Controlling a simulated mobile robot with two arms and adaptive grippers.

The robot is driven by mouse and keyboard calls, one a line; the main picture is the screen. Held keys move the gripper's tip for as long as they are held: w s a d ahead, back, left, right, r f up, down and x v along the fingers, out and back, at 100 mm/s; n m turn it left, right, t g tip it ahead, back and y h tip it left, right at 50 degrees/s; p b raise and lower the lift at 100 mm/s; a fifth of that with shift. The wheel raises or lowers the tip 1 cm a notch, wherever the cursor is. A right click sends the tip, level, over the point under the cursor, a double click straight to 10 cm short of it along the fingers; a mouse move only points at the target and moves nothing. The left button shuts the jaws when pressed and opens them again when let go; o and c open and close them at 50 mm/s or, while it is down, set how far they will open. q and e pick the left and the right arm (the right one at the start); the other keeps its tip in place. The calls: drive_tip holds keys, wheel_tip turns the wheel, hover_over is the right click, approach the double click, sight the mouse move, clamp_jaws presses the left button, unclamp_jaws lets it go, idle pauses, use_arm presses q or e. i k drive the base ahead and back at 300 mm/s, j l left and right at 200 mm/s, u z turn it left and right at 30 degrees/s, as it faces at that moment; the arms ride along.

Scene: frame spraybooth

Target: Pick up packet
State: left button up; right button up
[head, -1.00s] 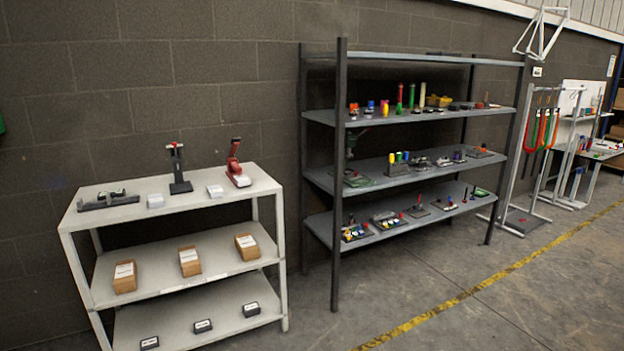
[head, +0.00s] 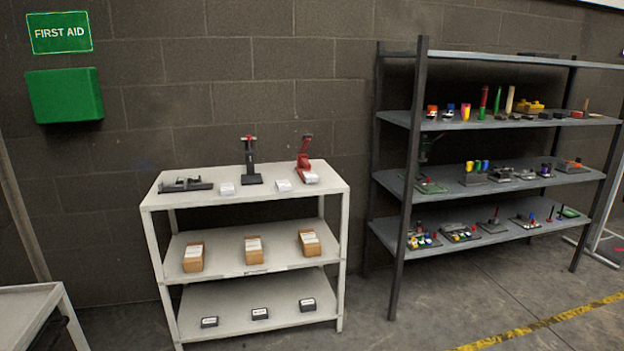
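I cannot tell for certain which thing is the packet. Small white packet-like items lie on the top of the white shelf (head: 160,201): one left of centre (head: 227,189) and one right of centre (head: 283,185). Brown boxes with white labels stand on its middle shelf: a left one (head: 193,258), a middle one (head: 254,250) and a right one (head: 310,243). Small black labelled boxes sit on the bottom shelf, such as the middle one (head: 260,314). Neither of my grippers is in view.
A dark tool rack (head: 421,150) with several small items stands at the right. A white table (head: 30,300) corner is at the lower left. A green first aid box (head: 64,95) hangs on the wall. The floor by the yellow line (head: 540,325) is clear.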

sight(309, 177)
drive_tip(key=i+j+z, duration=0.15)
drive_tip(key=i+j, duration=1)
drive_tip(key=i, duration=0.05)
